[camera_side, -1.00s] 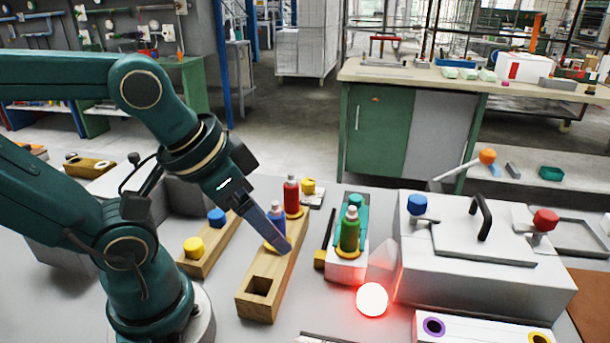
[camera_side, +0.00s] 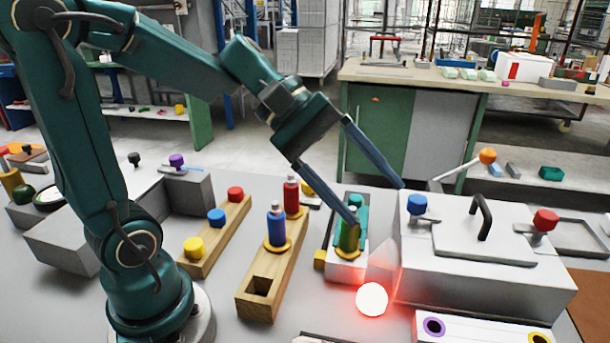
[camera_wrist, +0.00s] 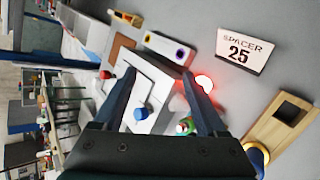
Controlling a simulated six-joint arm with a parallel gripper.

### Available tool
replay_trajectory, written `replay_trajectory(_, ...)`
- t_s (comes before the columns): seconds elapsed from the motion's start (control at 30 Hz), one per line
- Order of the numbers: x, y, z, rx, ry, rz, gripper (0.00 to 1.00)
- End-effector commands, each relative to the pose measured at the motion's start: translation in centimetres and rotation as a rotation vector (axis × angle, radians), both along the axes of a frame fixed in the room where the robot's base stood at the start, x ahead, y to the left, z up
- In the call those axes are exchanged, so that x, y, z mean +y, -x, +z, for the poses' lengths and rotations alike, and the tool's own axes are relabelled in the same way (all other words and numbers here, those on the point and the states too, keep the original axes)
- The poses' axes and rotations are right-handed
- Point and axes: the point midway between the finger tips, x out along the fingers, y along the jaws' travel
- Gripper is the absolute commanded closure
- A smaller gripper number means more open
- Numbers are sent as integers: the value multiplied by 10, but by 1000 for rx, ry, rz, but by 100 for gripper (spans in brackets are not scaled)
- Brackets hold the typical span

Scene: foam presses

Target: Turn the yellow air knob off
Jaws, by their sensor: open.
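Several yellow pieces show in the side view, and I cannot tell for sure which is the air knob. A yellow knob (camera_side: 193,247) sits at the near end of a wooden block, in a row with a blue and a red one. One fingertip overlaps the green bottle (camera_side: 348,240); the other is near the blue knob (camera_side: 417,204) of the press. In the wrist view the open fingers (camera_wrist: 155,76) frame the press top.
The grey press (camera_side: 480,275) has a black handle, a red knob (camera_side: 545,219) and an orange-tipped lever (camera_side: 487,156). A glowing red lamp (camera_side: 371,299) stands before it. A wooden rack (camera_side: 257,305) holds a blue and a red bottle.

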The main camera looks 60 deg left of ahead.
Motion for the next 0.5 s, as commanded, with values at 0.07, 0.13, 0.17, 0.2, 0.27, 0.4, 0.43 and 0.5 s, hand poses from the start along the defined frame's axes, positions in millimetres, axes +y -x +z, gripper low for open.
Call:
replay_trajectory(0.07, 23, -30, -3, 67, 147, 152, 26)
replay_trajectory(0.13, 47, -53, -6, 107, 269, 286, 26)
replay_trajectory(0.17, 59, -62, -9, 125, 323, 345, 26)
replay_trajectory(0.2, 76, -74, -13, 144, 390, 424, 26)
replay_trajectory(0.27, 105, -89, -22, 170, 487, 545, 26)
replay_trajectory(0.4, 181, -108, -55, 218, 698, 828, 26)
replay_trajectory(0.43, 197, -108, -64, 226, 739, 889, 26)
replay_trajectory(0.5, 233, -105, -88, 246, 824, 1020, 26)
